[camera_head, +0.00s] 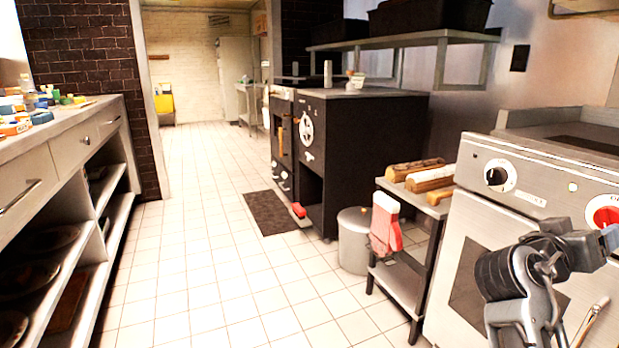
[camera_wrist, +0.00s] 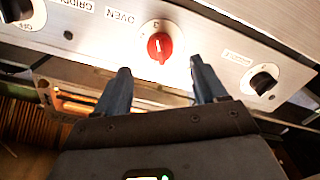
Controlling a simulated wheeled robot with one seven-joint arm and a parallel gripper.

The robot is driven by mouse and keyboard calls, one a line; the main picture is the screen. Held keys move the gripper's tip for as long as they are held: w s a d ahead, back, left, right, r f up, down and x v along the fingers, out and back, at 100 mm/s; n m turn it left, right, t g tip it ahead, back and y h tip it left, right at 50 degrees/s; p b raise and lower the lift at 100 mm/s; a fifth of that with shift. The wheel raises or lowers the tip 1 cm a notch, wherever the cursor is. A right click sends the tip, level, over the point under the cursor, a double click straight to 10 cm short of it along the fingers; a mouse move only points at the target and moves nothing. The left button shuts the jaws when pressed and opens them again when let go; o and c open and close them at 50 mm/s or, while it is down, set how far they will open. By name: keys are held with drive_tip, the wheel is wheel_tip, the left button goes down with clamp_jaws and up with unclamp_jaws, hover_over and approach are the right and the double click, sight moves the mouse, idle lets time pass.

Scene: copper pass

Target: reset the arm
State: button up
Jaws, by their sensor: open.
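My gripper shows at the right edge of the head view (camera_head: 612,238), at the end of my dark and grey arm, in front of the oven's control panel. In the wrist view my gripper (camera_wrist: 160,80) has its two dark fingers spread apart with nothing between them. Past the fingertips is the oven panel (camera_wrist: 110,35) with a red knob (camera_wrist: 160,46) and black knobs on either side. The red knob also shows in the head view (camera_head: 605,216). I cannot tell whether the fingers touch the panel.
A stainless oven (camera_head: 470,225) stands close on the right. Beside it is a small side table (camera_head: 405,282) with loaf-like items and a grey bin (camera_head: 353,240). A cluttered counter (camera_head: 60,140) runs along the left. The tiled floor (camera_head: 200,260) between is open, with a dark mat (camera_head: 265,212).

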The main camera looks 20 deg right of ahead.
drive_tip(key=s+a+f+n+t+y, duration=0.2)
drive_tip(key=a+f+n+t+y, duration=0.6)
drive_tip(key=a+f, duration=0.65)
drive_tip(key=s+a+f+n+t+y, duration=0.2)
drive_tip(key=s+a+f+y, duration=0.1)
drive_tip(key=s+a, duration=0.4)
drive_tip(key=s+a+f+n+t+y, duration=0.2)
drive_tip(key=s+a+f+n+y, duration=0.15)
drive_tip(key=s+a, duration=0.3)
drive_tip(key=s+a+r+m+t+y, duration=0.15)
drive_tip(key=s+a+r+y, duration=0.4)
drive_tip(key=s, duration=0.65)
wheel_tip(320, 180, up, 24)
drive_tip(key=a+h+p, duration=0.1)
drive_tip(key=h+p, duration=0.1)
drive_tip(key=p, duration=2.1)
drive_tip(key=shift+a+r+m, duration=0.15)
drive_tip(key=shift+a+m, duration=0.15)
drive_tip(key=shift+m, duration=0.1)
